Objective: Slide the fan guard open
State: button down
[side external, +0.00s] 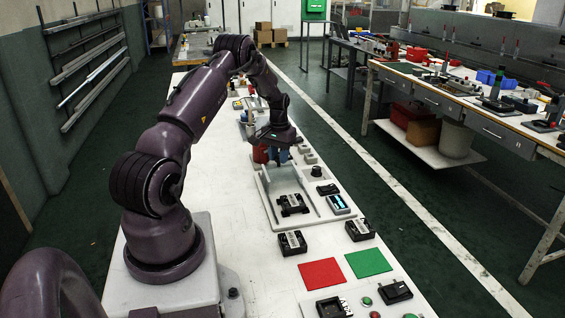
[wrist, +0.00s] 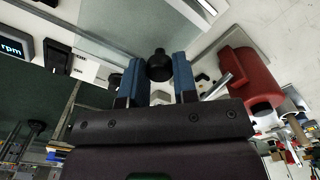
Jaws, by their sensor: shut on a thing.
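The fan guard looks like a pale, see-through panel (wrist: 125,28) between rails in the wrist view. In the side view the guard (side external: 284,180) is faint on its white base plate (side external: 271,208), and its exact edges are hard to tell. A round black knob (wrist: 159,68) is between the two blue fingers of my gripper (wrist: 159,58), which is shut on it. In the side view my gripper (side external: 277,156) points down at the far end of the base plate, and the knob is hidden there.
A red cylinder (side external: 260,153) stands close beside my gripper; it also shows in the wrist view (wrist: 252,82). Red (side external: 322,274) and green (side external: 368,263) mats lie in front.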

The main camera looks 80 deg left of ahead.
jog(key=shift+a, duration=0.3)
jog(key=c, duration=0.9)
grip_release()
jog(key=shift+r, duration=0.1)
notch_tip(320, 180, up, 13)
